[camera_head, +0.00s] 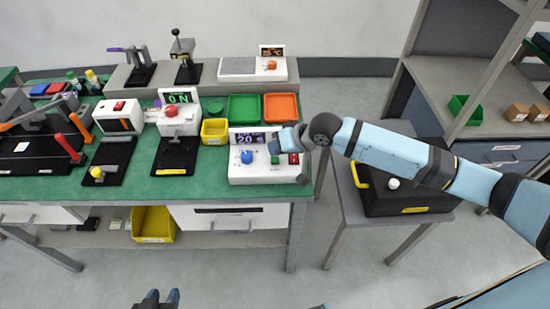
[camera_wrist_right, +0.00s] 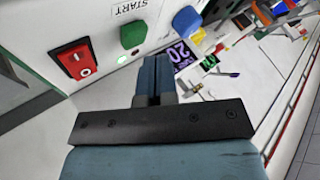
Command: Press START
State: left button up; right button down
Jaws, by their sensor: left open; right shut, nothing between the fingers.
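The white control box (camera_head: 262,178) stands at the right end of the green bench top. On its front are a blue knob (camera_head: 246,157), a green START button (camera_head: 275,160) and a red switch (camera_head: 293,158). In the right wrist view the green button (camera_wrist_right: 134,34) sits beside the word START, between the red switch (camera_wrist_right: 78,62) and the blue knob (camera_wrist_right: 187,20). My right gripper (camera_wrist_right: 154,62) is shut and empty, its tips close to the green button and slightly to its right; contact cannot be told. My left gripper (camera_head: 158,297) is open and empty at the bottom edge.
A yellow bin (camera_head: 214,131), a green tray (camera_head: 243,108) and an orange tray (camera_head: 281,107) lie behind the box. Other devices, one with an ON display (camera_head: 179,97), stand to the left. A black case (camera_head: 405,195) sits on a side table at right.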

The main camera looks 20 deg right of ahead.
jog(key=shift+f, duration=0.1)
jog(key=shift+f+p, duration=0.25)
jog(key=shift+p, duration=0.05)
jog(key=shift+f, duration=0.4)
dwell(0.6)
jog(key=shift+f, duration=0.2)
dwell(0.3)
jog(key=shift+r, duration=0.1)
jog(key=shift+r+p, duration=0.85)
jog(key=shift+p, duration=0.35)
